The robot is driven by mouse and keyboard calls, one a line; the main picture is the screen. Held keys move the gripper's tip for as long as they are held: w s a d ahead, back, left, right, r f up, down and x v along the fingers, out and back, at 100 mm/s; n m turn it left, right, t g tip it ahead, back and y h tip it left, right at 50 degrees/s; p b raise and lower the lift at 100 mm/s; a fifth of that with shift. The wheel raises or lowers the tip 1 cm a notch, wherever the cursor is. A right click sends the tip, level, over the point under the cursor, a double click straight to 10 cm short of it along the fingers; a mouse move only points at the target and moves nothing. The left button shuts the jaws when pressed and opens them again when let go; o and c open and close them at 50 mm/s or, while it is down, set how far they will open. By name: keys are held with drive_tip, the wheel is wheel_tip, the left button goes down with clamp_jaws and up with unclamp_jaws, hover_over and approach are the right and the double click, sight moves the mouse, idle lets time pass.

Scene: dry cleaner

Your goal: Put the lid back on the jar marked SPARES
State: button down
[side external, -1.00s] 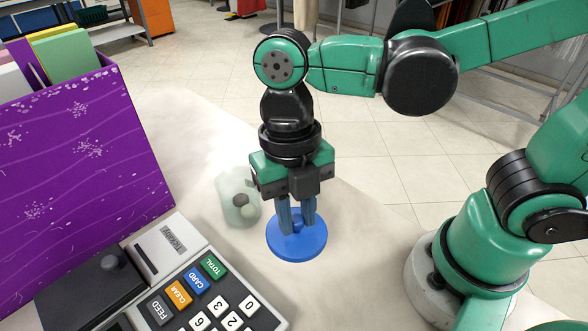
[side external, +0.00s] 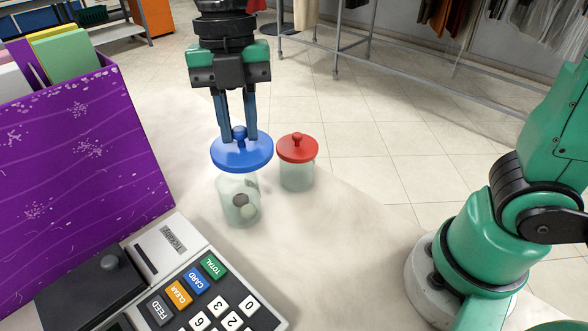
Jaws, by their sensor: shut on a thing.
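My gripper (side external: 237,136) is shut on the knob of a round blue lid (side external: 242,155). The lid is roughly level and is over the mouth of a clear glass jar (side external: 238,208). I cannot tell whether the lid touches the jar's rim. The jar stands upright on the pale counter and holds a few dark and light round objects. A second clear jar (side external: 297,177) with a red lid (side external: 297,147) stands just behind to the right. No SPARES marking is readable on either jar.
A purple box (side external: 85,170) with folders stands at the left. A cash register (side external: 190,290) is at the front left. A clothes rail (side external: 400,70) is on the floor behind.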

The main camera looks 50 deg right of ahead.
drive_tip(key=w+d+f+m, duration=0.1)
drive_tip(key=w+f, duration=0.4)
drive_tip(key=f, duration=0.4)
drive_tip(key=shift+d+m, duration=0.2)
drive_tip(key=shift+m, duration=0.2)
drive_tip(key=shift+w+f, duration=0.1)
drive_tip(key=shift+f, duration=0.05)
idle(1.7)
drive_tip(key=shift+c, duration=0.7)
unclamp_jaws()
wheel_tip(320, 180, up, 7)
idle(0.8)
drive_tip(key=shift+c, duration=0.2)
